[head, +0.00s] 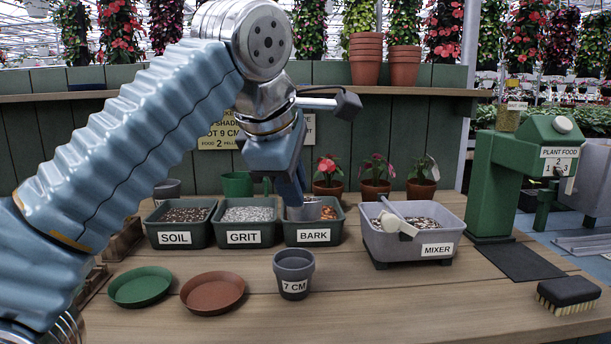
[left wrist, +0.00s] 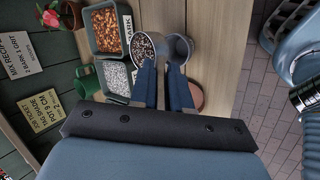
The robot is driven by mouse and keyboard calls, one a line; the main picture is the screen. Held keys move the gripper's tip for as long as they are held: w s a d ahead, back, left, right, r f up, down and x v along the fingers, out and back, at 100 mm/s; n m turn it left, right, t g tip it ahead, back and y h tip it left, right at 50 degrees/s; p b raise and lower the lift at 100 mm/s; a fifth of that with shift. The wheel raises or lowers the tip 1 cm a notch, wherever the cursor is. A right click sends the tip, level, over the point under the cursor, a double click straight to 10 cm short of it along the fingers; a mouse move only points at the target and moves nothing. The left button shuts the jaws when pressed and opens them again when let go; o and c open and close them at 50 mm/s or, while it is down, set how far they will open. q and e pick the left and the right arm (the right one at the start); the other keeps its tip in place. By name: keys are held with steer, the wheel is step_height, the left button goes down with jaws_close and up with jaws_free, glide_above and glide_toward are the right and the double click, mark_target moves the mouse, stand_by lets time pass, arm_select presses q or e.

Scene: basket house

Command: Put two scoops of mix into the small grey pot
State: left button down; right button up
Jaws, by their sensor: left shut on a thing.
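My left gripper (head: 292,198) is shut on a grey scoop (head: 308,211), held over the bark bin (head: 313,237). In the left wrist view the scoop (left wrist: 146,46) is upright and filled with brown, speckled mix. The small grey pot (head: 294,274), labelled 7 CM, stands upright on the table in front of the bark bin. It also shows in the left wrist view (left wrist: 181,47) beside the scoop; its visible inside looks grey and empty. The mixer (head: 416,247), a grey tub with a pale paddle, holds mix at right. My right gripper is out of view.
Soil (head: 180,238) and grit (head: 245,236) bins stand left of the bark. A green saucer (head: 140,287) and a terracotta saucer (head: 212,293) lie left of the pot. A brush (head: 568,293) and the green plant food dispenser (head: 500,180) are at right.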

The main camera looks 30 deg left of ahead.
arm_select(q)
steer(key=shift+s+a+f+n+h, duration=0.1)
steer(key=shift+a+f+n+h, duration=0.2)
steer(key=shift+a, duration=0.05)
steer(key=s+a+f+n+t+h+b, duration=0.1)
steer(key=a+f+n+t+h+b, duration=0.2)
steer(key=n+h+b, duration=0.3)
steer(key=shift+a+f+t+h+b, duration=0.35)
steer(key=shift+f+t+h+b, duration=0.15)
steer(key=shift+f+h+b, duration=0.25)
stand_by(0.4)
